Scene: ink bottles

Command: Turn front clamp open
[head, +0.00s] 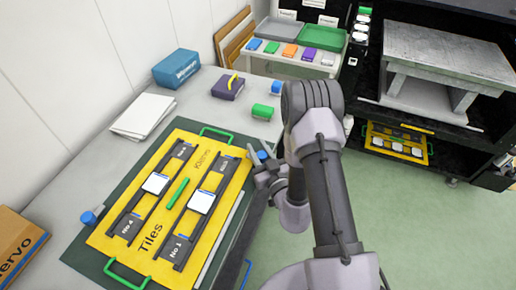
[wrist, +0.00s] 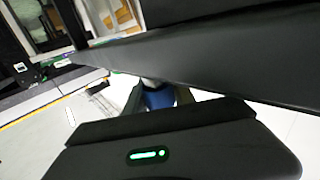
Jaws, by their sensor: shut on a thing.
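A blue clamp knob (head: 262,155) sits at the right edge of the dark green board (head: 75,258). My gripper (head: 259,163) is at this knob, shut on it. In the wrist view the blue knob (wrist: 158,97) shows between the fingers, partly hidden by dark parts in front. A second blue knob (head: 88,218) stands at the board's left edge. A blue lever-like piece (head: 246,272) shows at the lower right edge, partly cut off. I cannot tell how far the gripped clamp is turned.
A yellow tile tray (head: 105,240) with green handles lies on the board. A cardboard box (head: 18,245) is at left. Green floor is open at right.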

